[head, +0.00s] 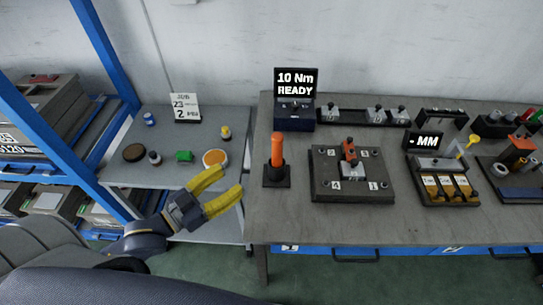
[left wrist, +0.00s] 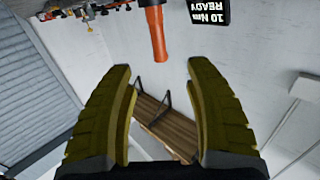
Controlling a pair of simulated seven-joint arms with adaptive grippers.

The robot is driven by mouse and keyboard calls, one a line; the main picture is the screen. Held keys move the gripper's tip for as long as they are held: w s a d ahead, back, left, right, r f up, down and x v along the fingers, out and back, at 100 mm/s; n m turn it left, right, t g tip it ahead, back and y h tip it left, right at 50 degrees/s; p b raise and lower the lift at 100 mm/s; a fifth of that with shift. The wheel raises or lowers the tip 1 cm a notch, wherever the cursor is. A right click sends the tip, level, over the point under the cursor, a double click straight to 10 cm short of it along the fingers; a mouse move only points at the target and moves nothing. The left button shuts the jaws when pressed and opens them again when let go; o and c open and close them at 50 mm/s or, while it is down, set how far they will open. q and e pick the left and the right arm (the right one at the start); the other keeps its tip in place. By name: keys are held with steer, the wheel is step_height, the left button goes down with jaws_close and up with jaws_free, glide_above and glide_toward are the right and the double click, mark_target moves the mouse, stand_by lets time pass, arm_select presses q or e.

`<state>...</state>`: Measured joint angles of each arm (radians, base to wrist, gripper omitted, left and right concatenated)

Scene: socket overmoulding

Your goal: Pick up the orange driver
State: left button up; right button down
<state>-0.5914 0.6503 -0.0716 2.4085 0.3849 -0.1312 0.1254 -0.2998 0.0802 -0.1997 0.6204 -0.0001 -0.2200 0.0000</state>
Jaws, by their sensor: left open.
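The orange driver (head: 277,150) stands upright in a dark square holder (head: 277,181) at the left front of the workbench. Its orange body also shows at the top of the left wrist view (left wrist: 155,32), between and beyond the fingertips. My left gripper (head: 232,178) has yellow fingers and is open and empty. It is to the left of the driver and apart from it, near the gap between the side table and the workbench. In the left wrist view my left gripper (left wrist: 158,68) shows its two fingers spread wide. My right gripper is not in view.
A display (head: 296,84) reading "10 Nm READY" stands behind the driver. A dark fixture plate (head: 322,188) with numbered corners lies to its right. The side table (head: 130,172) holds small jars, a green block and a card (head: 185,106). A blue rack post (head: 60,150) stands at left.

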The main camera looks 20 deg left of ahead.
mark_target(273, 150)
arm_select(q)
steer(key=shift+d+r+x, duration=0.1)
steer(key=shift+r+x, duration=0.05)
steer(key=shift+x, duration=2.75)
steer(key=shift+d+r+x, duration=0.1)
steer(key=shift+x, duration=2.8)
steer(key=shift+d+r+x, duration=0.1)
steer(key=shift+r+x, duration=0.05)
steer(key=shift+x, duration=2.8)
steer(key=shift+s, duration=0.2)
steer(key=shift+c, duration=0.5)
jaws_close()
